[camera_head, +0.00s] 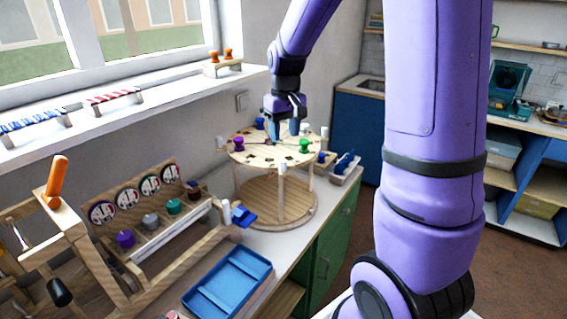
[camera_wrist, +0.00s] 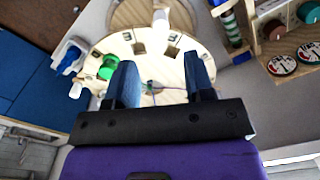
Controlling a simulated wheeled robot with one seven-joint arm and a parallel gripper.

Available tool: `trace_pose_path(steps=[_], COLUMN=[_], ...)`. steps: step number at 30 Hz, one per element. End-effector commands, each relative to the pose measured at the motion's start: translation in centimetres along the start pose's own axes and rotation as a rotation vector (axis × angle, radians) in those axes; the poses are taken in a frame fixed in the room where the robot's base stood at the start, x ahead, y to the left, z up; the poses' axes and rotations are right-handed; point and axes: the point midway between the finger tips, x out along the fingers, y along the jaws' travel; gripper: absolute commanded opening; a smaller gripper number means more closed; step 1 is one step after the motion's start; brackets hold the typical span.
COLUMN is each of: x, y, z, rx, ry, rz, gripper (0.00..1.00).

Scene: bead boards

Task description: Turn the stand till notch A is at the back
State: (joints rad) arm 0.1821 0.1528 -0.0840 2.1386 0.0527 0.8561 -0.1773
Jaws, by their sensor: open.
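The round wooden stand (camera_head: 252,158) has a top disc on posts above a wider base disc. Purple (camera_head: 239,144), green (camera_head: 304,146) and blue (camera_head: 260,122) knobs sit near its rim, with pale pegs around the edge. Dark notches and small marks show on top; I cannot read which is A. My gripper (camera_head: 288,130) points down over the disc, fingers apart. In the wrist view my gripper (camera_wrist: 162,75) has the disc (camera_wrist: 205,70) between and beyond its fingers, with the green knob (camera_wrist: 108,67) left of them. I cannot tell whether the fingers touch it.
A wooden rack (camera_head: 165,230) with spools and round dials stands left of the stand. A blue tray (camera_head: 230,283) lies in front on the counter. A small holder with blue items (camera_head: 346,162) is close on the right. The windowsill (camera_head: 120,110) and wall are behind.

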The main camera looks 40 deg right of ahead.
Motion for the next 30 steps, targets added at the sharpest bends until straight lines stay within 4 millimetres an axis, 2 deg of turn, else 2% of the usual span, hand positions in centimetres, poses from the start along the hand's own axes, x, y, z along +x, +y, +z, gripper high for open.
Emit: trace_pose_path(steps=[9,15,21,30], x=[5.4,8.3,9.7,9.9], y=[0.0,0.0,0.0,0.0], z=[0.1,0.1,0.1,0.1], rx=[-0.001,0.0,-0.001,-0.001], ry=[-0.005,-0.002,0.0,0.001], rz=[0.0,-0.001,0.0,0.0], gripper=[0.48,0.48,0.48,0.48])
